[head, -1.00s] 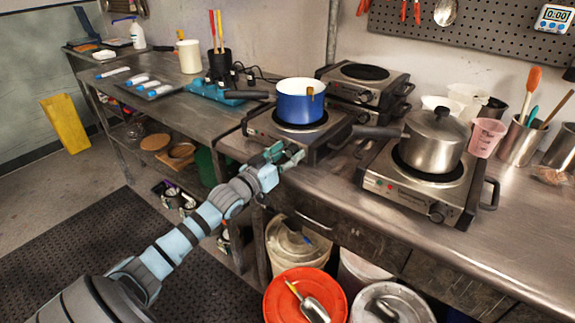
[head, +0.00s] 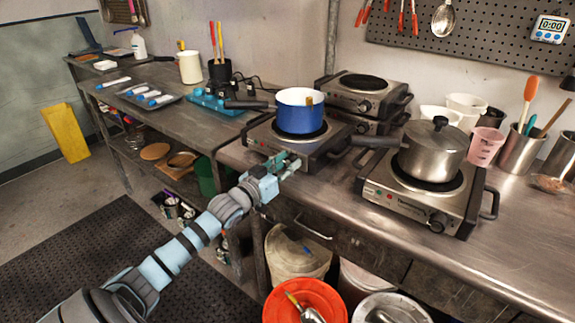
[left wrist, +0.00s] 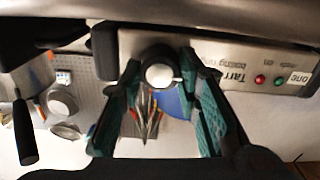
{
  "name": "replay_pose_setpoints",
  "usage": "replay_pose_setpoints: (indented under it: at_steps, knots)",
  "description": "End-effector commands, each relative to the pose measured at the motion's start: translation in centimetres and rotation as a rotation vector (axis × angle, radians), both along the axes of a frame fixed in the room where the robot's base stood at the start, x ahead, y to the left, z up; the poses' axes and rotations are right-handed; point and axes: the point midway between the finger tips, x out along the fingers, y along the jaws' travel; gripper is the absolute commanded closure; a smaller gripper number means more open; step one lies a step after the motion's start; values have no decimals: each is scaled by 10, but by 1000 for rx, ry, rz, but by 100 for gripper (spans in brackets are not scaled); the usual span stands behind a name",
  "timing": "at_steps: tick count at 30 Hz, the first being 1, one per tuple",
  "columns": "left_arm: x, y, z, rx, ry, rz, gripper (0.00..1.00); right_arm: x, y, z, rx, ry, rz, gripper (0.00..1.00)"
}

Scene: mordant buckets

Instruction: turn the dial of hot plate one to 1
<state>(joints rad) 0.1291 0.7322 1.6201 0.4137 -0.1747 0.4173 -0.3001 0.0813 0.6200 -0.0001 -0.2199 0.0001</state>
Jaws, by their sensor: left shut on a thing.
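Hot plate one (head: 262,136) is a steel single burner on the bench, with a blue pot (head: 300,112) on it. Its label "one" shows upside down on its front panel (left wrist: 235,72) in the left wrist view. My left gripper (head: 290,164) is at the front of this hot plate. In the left wrist view its teal fingers (left wrist: 160,85) stand on either side of the round, silver-faced dial (left wrist: 159,74) and are shut on it. I cannot read which number the dial points to. My right gripper is not in view.
A second hot plate (head: 405,198) with a lidded steel pot (head: 433,155) stands to the right. Stacked hot plates (head: 362,98) stand behind.

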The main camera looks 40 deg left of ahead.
Motion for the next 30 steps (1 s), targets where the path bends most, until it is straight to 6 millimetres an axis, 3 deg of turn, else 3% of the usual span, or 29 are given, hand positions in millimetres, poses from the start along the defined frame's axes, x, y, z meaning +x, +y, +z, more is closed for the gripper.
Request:
replay_pose_setpoints:
  at_steps: [18, 30]
  knots:
    - [0, -1, 0, 426, 8, 1, 98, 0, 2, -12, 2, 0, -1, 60]
    - [0, -1, 0, 531, 11, 1, 98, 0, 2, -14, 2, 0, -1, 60]
